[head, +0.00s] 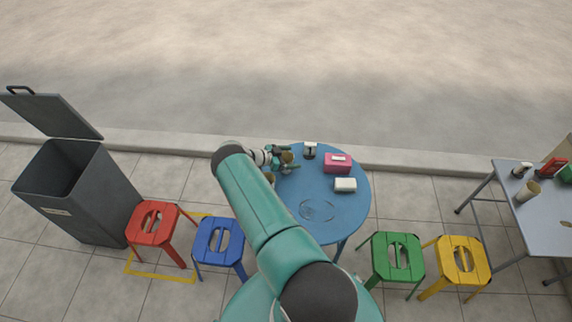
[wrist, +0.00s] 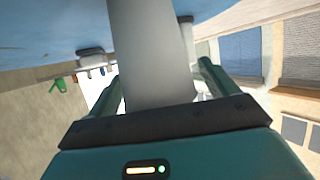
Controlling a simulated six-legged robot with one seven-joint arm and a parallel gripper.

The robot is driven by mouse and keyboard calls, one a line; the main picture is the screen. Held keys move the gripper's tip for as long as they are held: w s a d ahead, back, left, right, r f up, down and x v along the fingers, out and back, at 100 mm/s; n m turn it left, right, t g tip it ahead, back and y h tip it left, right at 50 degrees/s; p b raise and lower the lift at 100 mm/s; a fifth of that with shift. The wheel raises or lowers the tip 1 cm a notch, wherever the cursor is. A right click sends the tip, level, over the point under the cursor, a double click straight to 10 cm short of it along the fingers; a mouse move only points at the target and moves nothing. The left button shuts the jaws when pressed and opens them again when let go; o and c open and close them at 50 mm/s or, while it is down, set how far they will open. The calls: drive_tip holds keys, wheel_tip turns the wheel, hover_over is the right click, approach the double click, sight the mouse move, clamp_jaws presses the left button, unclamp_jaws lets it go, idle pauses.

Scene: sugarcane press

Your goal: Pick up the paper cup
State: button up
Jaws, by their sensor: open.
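The tan paper cup (head: 287,157) stands near the left back edge of the round blue table (head: 318,222), small and partly covered in the head view. My gripper (head: 287,158) reaches level over the table edge, with its teal fingers open on either side of the cup. In the wrist view my gripper (wrist: 142,45) has its fingers apart. A smooth grey upright surface, seemingly the cup (wrist: 150,50), fills the gap between them. Its far end is out of frame. I cannot tell whether the fingers touch it.
A black-and-white container (head: 310,150), pink box (head: 338,162) and white box (head: 345,185) stand right of the cup. Another tan item (head: 269,177) is half hidden by my arm. A grey bin (head: 75,195) is left; a side table (head: 545,225) is right.

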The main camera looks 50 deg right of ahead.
drive_tip(key=c, duration=1)
drive_tip(key=shift+r, duration=0.15)
